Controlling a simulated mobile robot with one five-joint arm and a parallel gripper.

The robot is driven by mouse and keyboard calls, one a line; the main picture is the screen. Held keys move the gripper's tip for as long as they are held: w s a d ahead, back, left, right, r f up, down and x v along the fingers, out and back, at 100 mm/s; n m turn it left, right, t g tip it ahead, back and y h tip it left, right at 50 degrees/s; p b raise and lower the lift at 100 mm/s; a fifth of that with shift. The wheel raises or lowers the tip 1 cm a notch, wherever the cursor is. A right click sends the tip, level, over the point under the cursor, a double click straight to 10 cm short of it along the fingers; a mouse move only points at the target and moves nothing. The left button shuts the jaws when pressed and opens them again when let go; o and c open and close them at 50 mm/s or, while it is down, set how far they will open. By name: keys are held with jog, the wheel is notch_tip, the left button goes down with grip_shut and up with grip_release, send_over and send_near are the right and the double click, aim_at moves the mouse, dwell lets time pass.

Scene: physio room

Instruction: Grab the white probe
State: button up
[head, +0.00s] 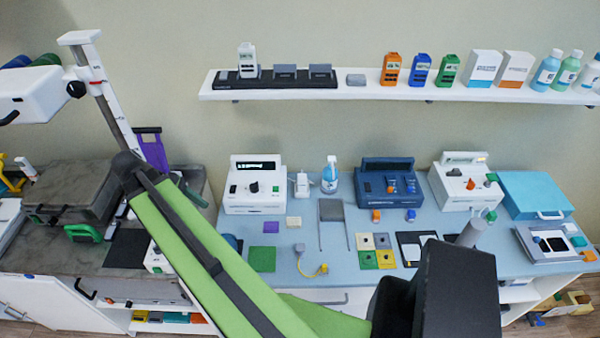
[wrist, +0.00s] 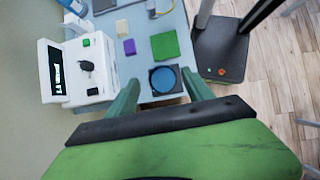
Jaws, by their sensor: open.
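I cannot pick out the white probe with certainty. A small white upright piece (head: 301,185) stands on the blue worktop, right of a white device with a black knob (head: 255,190); it is too small to tell what it is. Another small white piece (head: 27,168) is at the far left. My gripper (wrist: 160,95) is open and empty in the wrist view. Its teal fingers lie either side of a blue disc on a black square (wrist: 165,79), and the white device (wrist: 78,70) is to their left.
The blue worktop (head: 345,275) holds colour squares, a grey probe-like piece with a yellow cable (head: 312,266), a spray bottle (head: 330,175) and a dark blue device (head: 390,182). A wall shelf (head: 365,88) carries boxes and bottles. Wooden floor (wrist: 280,70) lies right.

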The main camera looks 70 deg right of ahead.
jog(key=s+d+r+g, duration=0.1)
jog(key=s+d+r, duration=0.3)
jog(key=d, duration=0.2)
jog(key=t+y+b, duration=0.1)
jog(key=t+b, duration=0.2)
jog(key=b, duration=0.4)
send_near(301, 176)
jog(key=b+x, duration=0.5)
jog(key=x, duration=0.1)
jog(key=shift+s+a, duration=0.1)
jog(key=shift+a, duration=0.1)
jog(key=shift+s+f, duration=0.1)
jog(key=b+x, duration=0.5)
jog(key=shift+d+f, duration=0.15)
jog(key=shift+f, duration=0.05)
jog(key=shift+r, duration=0.2)
jog(key=shift+c, duration=0.4)
